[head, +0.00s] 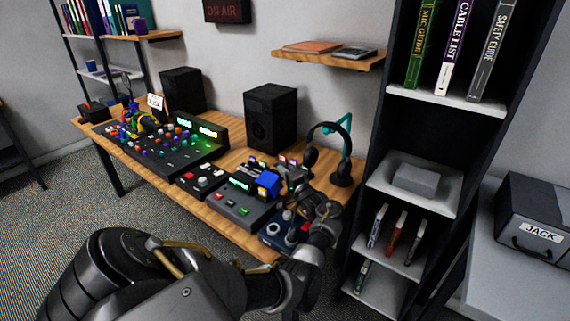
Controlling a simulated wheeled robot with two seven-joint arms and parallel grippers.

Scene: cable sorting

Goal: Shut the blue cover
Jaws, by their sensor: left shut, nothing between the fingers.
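The blue cover (268,181) stands up on a dark console with a green display, near the right part of the wooden desk. It looks raised rather than flat. My left gripper (289,171) is shut and empty just to the right of the cover, above the desk. Whether it touches the cover cannot be told. My left arm comes in from the bottom and hides the front edge of the desk there. What lies under the cover is hidden. My right gripper is not in view.
A headphone stand (343,172) with headphones and a black speaker (270,117) stand behind the gripper. A small knob box (272,236) sits below it. A mixer (160,142) fills the desk's left side. A dark shelf (378,100) rises at the right.

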